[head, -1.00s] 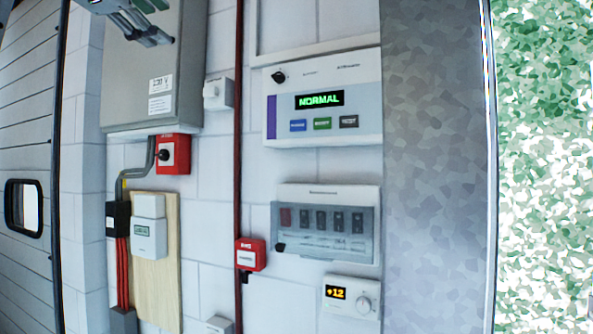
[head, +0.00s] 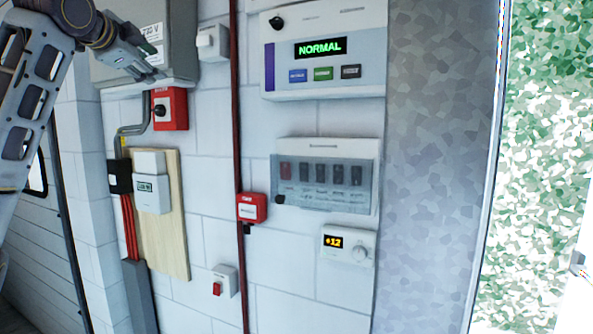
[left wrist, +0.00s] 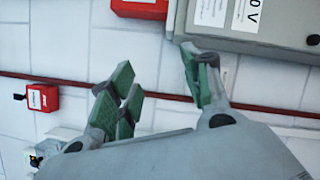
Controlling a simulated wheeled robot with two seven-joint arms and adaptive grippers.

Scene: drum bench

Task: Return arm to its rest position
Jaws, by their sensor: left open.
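My left gripper (head: 140,66) is at the upper left of the head view, in front of the lower part of a grey electrical cabinet (head: 182,40). Its arm comes in from the left edge. In the left wrist view the green-padded fingers (left wrist: 165,92) are spread apart with nothing between them. The wall and a dark red pipe (left wrist: 280,112) show behind them. The cabinet (left wrist: 285,28) also shows at the top right of that view. My right gripper is in neither view.
A red switch box (head: 170,108), a meter (head: 152,190) on a wooden board, a red call point (head: 252,208), a panel reading NORMAL (head: 325,75), a breaker box (head: 325,195) and a thermostat (head: 348,246) are on the white wall. Wall below the thermostat is bare.

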